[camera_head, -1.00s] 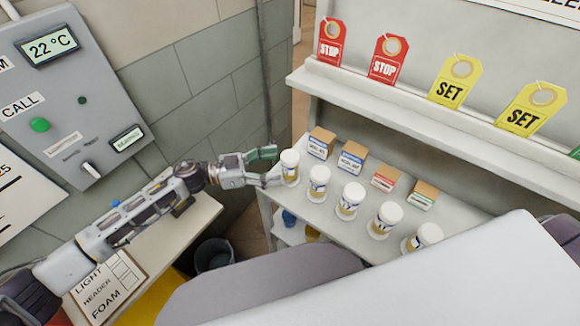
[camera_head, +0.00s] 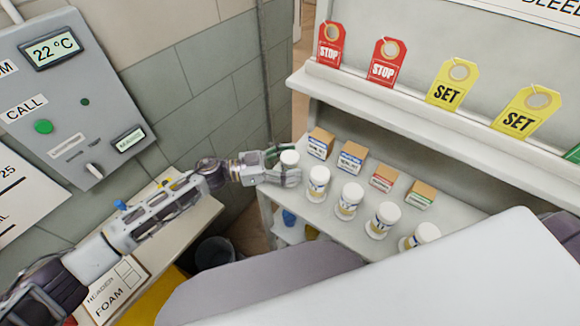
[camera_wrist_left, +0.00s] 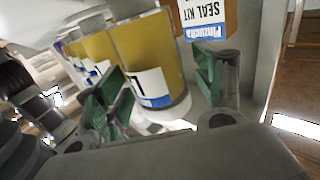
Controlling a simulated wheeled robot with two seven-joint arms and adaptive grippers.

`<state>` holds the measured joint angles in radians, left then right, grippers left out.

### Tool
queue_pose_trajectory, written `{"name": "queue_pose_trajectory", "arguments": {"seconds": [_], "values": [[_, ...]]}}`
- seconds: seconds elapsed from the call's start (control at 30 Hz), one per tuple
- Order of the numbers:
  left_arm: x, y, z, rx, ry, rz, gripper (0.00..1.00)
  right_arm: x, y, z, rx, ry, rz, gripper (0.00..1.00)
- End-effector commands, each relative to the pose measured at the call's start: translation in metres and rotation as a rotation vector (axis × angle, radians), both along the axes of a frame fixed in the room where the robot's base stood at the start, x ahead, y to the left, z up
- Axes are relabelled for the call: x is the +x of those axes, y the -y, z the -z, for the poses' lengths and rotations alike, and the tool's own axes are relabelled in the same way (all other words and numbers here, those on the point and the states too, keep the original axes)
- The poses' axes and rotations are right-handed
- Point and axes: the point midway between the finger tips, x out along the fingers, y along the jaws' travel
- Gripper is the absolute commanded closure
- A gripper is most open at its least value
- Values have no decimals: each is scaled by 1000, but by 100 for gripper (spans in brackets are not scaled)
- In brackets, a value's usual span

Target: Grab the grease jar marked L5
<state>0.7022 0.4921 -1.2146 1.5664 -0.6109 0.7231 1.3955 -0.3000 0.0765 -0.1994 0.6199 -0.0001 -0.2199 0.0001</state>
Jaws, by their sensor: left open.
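Several yellow grease jars with white lids stand in a row on the shelf. The leftmost jar (camera_head: 290,158) is at my left gripper (camera_head: 286,167), which is open with its fingers on either side of it. In the left wrist view this jar (camera_wrist_left: 150,55) stands between the green-padded fingers, with a white and blue label only partly readable. One character shows, but I cannot confirm L5. The other jars (camera_head: 318,180), (camera_head: 349,198), (camera_head: 382,218) stand to the right; their markings are too small to read. My right gripper is not in view.
Small boxes (camera_head: 351,158) stand behind the jars; one reads SEAL KIT in the left wrist view (camera_wrist_left: 205,18). A ledge above holds red STOP tags (camera_head: 384,62) and yellow SET tags (camera_head: 453,82). A grey wall panel (camera_head: 75,95) is at the left.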

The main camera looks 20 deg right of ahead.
Motion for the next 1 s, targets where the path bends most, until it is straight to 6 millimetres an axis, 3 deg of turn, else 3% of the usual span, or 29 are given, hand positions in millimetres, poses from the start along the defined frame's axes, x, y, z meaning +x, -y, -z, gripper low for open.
{"name": "queue_pose_trajectory", "arguments": {"seconds": [0.3, 0.77, 1.0], "values": [[0, 0, 0, 0, 0, 0, 31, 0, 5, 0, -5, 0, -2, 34], [0, 0, 0, 0, 0, 0, 90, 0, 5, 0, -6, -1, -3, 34], [0, 0, -1, 0, 1, 0, 90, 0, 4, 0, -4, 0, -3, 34]]}}
